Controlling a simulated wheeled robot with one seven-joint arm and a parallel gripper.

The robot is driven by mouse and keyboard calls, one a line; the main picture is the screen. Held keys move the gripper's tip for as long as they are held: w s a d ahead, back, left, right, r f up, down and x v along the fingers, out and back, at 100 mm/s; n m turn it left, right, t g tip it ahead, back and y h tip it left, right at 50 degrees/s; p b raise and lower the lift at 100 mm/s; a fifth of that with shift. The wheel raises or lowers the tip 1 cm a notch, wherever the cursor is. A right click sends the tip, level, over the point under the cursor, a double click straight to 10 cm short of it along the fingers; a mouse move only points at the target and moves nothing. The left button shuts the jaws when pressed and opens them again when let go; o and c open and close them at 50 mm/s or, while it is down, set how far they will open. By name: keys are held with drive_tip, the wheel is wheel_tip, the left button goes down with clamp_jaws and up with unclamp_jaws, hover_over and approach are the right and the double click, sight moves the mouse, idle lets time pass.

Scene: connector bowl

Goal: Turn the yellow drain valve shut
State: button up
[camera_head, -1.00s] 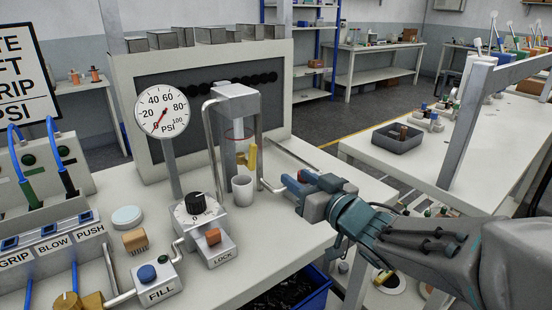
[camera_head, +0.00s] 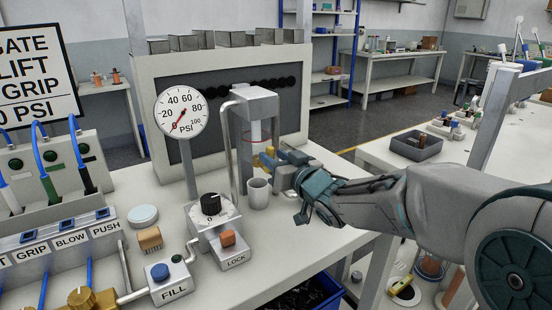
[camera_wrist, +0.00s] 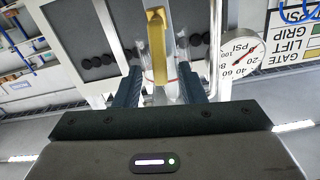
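The yellow drain valve (camera_wrist: 158,48) shows in the wrist view as a long upright lever in front of a clear tube, ahead of and between my fingers. Its lower end is near the level of the fingertips. In the head view only a little of the yellow valve (camera_head: 257,161) shows beside the tube, partly hidden by my gripper (camera_head: 276,160). My gripper (camera_wrist: 161,86) is open, with gaps between the lever and both dark fingers. I cannot tell whether a finger touches it.
A white cup (camera_head: 258,194) stands just below the tube. A pressure gauge (camera_head: 182,113) reads near zero. The knob box (camera_head: 211,211), LOCK button (camera_head: 228,239) and FILL button (camera_head: 160,273) sit at the front. A metal frame (camera_head: 228,150) surrounds the tube.

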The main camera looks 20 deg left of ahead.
drive_tip(key=shift+w+a, duration=0.15)
drive_tip(key=shift+a, duration=0.05)
clamp_jaws()
